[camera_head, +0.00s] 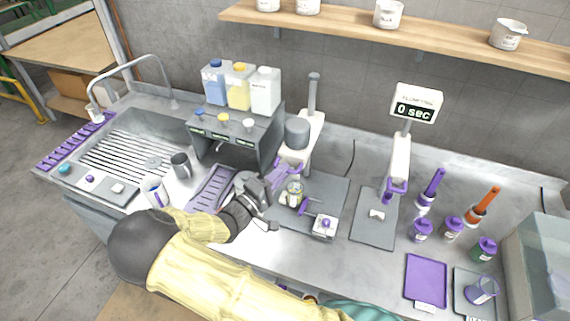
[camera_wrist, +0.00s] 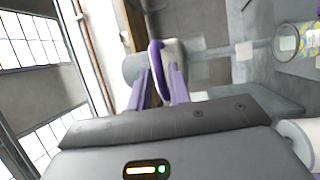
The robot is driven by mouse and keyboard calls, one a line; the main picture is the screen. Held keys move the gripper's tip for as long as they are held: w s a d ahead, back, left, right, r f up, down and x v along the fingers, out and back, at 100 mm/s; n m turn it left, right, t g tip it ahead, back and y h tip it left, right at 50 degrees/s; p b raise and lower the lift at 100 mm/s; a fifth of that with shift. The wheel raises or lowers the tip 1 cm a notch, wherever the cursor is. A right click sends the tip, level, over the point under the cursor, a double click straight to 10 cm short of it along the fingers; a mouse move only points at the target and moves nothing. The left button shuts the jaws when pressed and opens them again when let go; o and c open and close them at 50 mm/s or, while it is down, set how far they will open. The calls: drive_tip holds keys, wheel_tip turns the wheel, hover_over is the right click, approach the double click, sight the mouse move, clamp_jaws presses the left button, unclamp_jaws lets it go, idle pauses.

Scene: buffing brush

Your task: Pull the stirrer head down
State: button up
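The stirrer stands at the back middle of the counter, with a white and grey head (camera_head: 297,132) on an upright post (camera_head: 313,95). A purple looped handle (camera_head: 290,166) shows at its front; in the wrist view the handle (camera_wrist: 155,55) is right at my fingertips. A beaker (camera_head: 294,190) with a yellowish label stands below the head. My gripper (camera_head: 272,178) reaches the handle from the front left. In the wrist view its purple fingers (camera_wrist: 160,84) are close together, with part of the handle between them. Whether they press on it is hard to see.
Another stand (camera_head: 400,160) with a purple handle and a timer display (camera_head: 415,107) reading "0 sec" is to the right. A purple rack (camera_head: 212,190) lies left of my gripper. A bottle shelf (camera_head: 245,130) stands behind left. Purple containers (camera_head: 421,230) stand at the right.

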drive_tip(key=shift+x, duration=0.95)
clamp_jaws()
drive_tip(key=shift+f, duration=0.1)
wheel_tip(320, 180, down, 11)
drive_tip(key=b, duration=0.9)
drive_tip(key=shift+f, duration=0.2)
drive_tip(key=shift+s+f, duration=0.1)
